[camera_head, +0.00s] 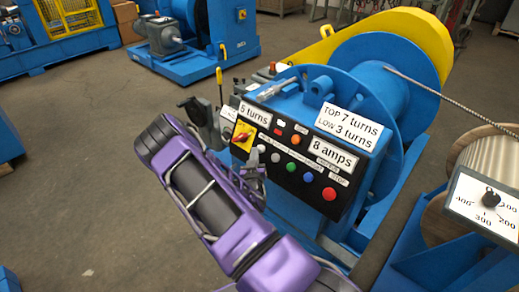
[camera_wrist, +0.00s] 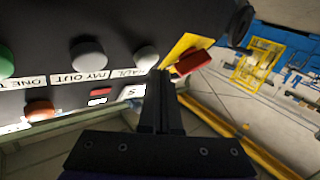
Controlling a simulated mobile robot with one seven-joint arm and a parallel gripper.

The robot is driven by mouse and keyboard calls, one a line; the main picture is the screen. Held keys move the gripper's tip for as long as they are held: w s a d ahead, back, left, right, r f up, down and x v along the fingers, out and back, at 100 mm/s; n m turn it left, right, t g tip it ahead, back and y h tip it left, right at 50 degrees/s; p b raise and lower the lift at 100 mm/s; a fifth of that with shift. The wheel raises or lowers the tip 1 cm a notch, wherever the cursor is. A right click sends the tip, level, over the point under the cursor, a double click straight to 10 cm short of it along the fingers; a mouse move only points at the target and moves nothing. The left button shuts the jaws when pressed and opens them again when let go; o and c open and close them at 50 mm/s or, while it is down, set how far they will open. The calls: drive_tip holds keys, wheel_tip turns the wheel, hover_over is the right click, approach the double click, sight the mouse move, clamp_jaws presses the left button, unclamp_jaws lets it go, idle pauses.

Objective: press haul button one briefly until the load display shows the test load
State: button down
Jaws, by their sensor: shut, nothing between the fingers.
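The black control panel (camera_head: 300,195) carries a row of buttons: two pale ones, a green one (camera_head: 292,167), a blue one (camera_head: 308,177) and a red one (camera_head: 329,194). In the wrist view the panel appears upside down. A white button (camera_wrist: 147,57) there has a partly hidden label reading "HAUL". A grey button (camera_wrist: 88,53) beside it is labelled "MY OUT". My gripper (camera_wrist: 163,78) is shut and empty, its tips close to the white button; contact cannot be told. A white scale dial (camera_head: 488,203) marked 100 to 400 is at the right; its reading is unclear.
A yellow plate with a red switch (camera_head: 243,136) sits at the panel's left end, close to my fingers. Signs (camera_head: 333,156) read "8 amps" and "5 turns". A blue drum (camera_head: 395,85) with rope stands behind. Open floor lies at the left.

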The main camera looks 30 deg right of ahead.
drive_tip(key=shift+a+r, duration=0.1)
drive_tip(key=shift+a, duration=0.1)
drive_tip(key=a, duration=0.1)
drive_tip(key=s+a+r+p, duration=0.1)
drive_tip(key=a+r, duration=0.1)
drive_tip(key=a, duration=0.1)
drive_tip(key=shift+s+a+r, duration=0.1)
drive_tip(key=shift+s, duration=0.25)
idle(0.6)
